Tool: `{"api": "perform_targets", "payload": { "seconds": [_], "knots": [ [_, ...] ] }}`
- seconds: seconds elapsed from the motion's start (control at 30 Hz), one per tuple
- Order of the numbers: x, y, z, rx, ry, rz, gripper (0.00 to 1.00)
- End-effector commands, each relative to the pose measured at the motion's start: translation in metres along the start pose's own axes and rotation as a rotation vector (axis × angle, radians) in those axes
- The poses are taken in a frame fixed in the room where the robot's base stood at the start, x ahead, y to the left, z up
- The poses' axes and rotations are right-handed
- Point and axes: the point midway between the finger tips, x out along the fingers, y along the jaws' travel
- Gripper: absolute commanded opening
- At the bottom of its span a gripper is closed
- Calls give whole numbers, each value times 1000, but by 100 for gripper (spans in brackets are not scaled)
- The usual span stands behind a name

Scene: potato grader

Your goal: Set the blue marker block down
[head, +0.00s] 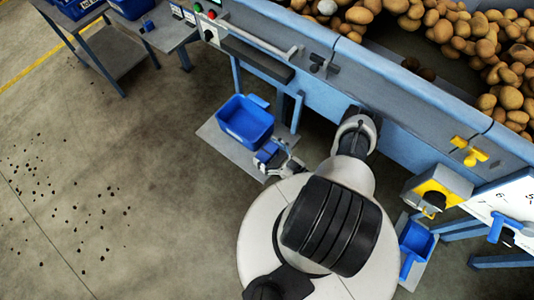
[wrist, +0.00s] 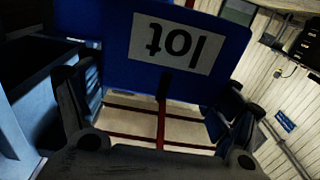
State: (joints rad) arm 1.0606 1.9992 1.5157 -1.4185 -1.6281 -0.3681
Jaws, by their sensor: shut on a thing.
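The blue marker block (head: 266,152) is held in my gripper (head: 277,160), just below and to the right of a blue crate. In the wrist view the block (wrist: 113,62) fills the upper middle and carries a white label reading "lot", upside down. My gripper's fingers (wrist: 155,100) stand on either side of it and are shut on it. In the head view the block is small, and I cannot tell whether it touches the grey plate below.
The blue crate (head: 245,137) stands on a grey plate (head: 222,150) beside the blue grader frame (head: 400,120). A work table (head: 170,38) with a small blue block (head: 148,25) stands at upper left. Open floor with scattered crumbs lies at left.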

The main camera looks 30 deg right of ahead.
Motion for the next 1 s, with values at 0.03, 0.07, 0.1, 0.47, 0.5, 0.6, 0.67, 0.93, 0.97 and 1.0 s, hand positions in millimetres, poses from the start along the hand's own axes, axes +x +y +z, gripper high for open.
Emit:
{"api": "perform_targets", "payload": {
  "seconds": [0.03, 0.07, 0.1, 0.47, 0.5, 0.6, 0.67, 0.93, 0.97, 1.0],
  "knots": [
    [0, 1, -20, 0, 2, 0, 47],
    [0, 1, -29, -1, 2, 0, 47],
    [0, 2, -42, -2, 2, 0, 47],
    [0, 1, -133, -1, 3, 1, 47],
    [0, 0, -139, 0, 3, 0, 47],
    [0, 0, -150, -1, 3, 0, 47],
    [0, 0, -154, -1, 3, 0, 47],
    [3, 2, -164, -3, 5, -11, 47],
    [5, 3, -167, -4, 6, -19, 47],
    [8, 5, -173, -6, 8, -34, 47]
  ]
}}
